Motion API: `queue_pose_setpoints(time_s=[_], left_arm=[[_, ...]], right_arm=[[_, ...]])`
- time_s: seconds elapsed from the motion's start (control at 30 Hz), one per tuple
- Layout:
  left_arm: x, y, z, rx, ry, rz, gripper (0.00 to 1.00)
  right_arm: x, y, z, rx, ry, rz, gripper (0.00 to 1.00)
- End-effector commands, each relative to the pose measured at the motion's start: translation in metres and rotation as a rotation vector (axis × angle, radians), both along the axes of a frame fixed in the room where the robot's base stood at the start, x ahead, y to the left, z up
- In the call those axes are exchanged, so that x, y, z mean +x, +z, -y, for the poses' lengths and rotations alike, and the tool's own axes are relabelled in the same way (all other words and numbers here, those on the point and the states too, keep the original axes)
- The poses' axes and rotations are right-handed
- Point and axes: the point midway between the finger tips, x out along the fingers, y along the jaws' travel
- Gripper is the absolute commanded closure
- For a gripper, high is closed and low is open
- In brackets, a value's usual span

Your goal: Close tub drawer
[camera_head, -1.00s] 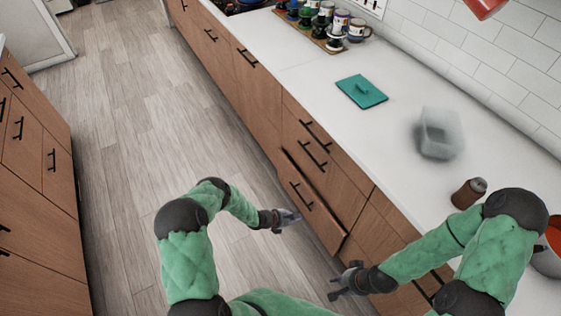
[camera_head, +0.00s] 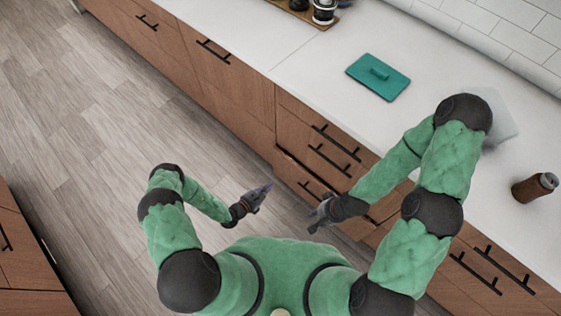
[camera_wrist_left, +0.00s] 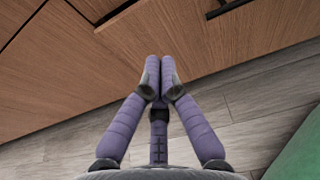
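A teal lid (camera_head: 378,77) and a brown bottle (camera_head: 534,187) are on the white counter (camera_head: 310,70). A translucent tub (camera_head: 493,115) there is partly hidden by my right arm. Other cabinets (camera_head: 25,250) stand at lower left. The wooden floor (camera_head: 120,130) between is clear.

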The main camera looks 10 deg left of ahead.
Motion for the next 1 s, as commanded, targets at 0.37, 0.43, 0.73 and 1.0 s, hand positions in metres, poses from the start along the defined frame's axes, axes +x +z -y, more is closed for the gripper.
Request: queue_pose_setpoints(time_s=[0.37,0.43,0.73,1.0], left_arm=[[0.037,-0.017,0.029,0.001,-0.005,0.003,1.00],[0.047,-0.021,0.036,0.000,-0.005,0.003,1.00],[0.088,-0.032,0.065,0.000,-0.003,0.001,1.00],[0.107,-0.031,0.079,0.000,-0.001,0.000,1.00]], right_arm=[[0.000,-0.018,0.000,0.000,-0.001,0.000,0.70],[0.000,-0.023,0.000,0.000,-0.001,0.000,0.70],[0.000,-0.042,0.000,0.000,0.000,0.000,0.70],[0.000,-0.050,0.000,0.000,0.000,0.000,0.70]])
